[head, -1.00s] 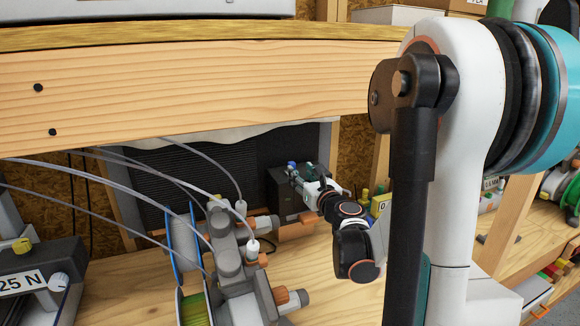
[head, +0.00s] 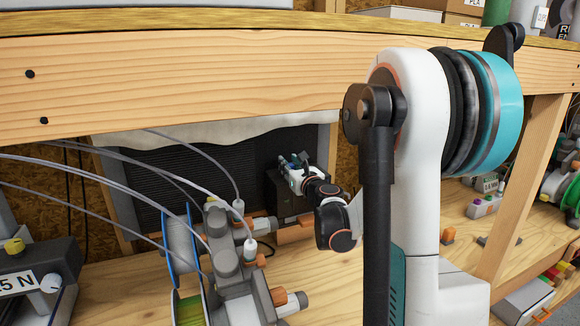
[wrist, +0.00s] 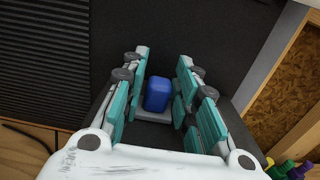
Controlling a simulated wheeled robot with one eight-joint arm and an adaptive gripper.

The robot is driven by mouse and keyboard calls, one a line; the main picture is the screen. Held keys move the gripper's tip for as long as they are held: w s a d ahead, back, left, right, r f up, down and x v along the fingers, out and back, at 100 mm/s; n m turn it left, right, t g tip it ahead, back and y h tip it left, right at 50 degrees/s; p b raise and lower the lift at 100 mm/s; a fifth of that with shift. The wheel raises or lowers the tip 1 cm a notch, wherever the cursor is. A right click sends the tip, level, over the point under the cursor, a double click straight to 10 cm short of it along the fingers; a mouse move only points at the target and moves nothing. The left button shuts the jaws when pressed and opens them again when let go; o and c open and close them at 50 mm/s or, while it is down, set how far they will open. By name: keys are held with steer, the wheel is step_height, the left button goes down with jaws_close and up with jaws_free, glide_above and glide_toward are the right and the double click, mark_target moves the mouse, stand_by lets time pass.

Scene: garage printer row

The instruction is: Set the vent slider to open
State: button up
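The vent slider shows as a blue knob (wrist: 158,94) on a grey base (wrist: 153,116) in the wrist view. The knob sits on a dark box (head: 284,197), which stands in front of a black ribbed panel under the wooden beam. My gripper (wrist: 160,75) is open, with one teal-padded finger on each side of the knob. Narrow gaps seem to show beside the knob, so contact is not clear. In the head view my gripper (head: 290,161) is over the box top and hides the knob. Any slider markings cannot be read.
Grey spool fittings (head: 228,262) and looping tubes stand left of the box. A pale torn sheet (head: 215,130) hangs above the ribbed panel. The bench to the right of my arm is partly clear.

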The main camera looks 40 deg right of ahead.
jaws_close()
steer(key=shift+s+d, duration=0.25)
steer(key=shift+d, duration=0.75)
steer(key=shift+s+d, duration=0.25)
steer(key=shift+d, duration=0.8)
steer(key=shift+s+d, duration=0.25)
steer(key=shift+d, duration=0.75)
steer(key=o, duration=0.6)
jaws_free()
steer(key=shift+d, duration=0.1)
steer(key=shift+s+d, duration=0.1)
steer(key=v, duration=1.2)
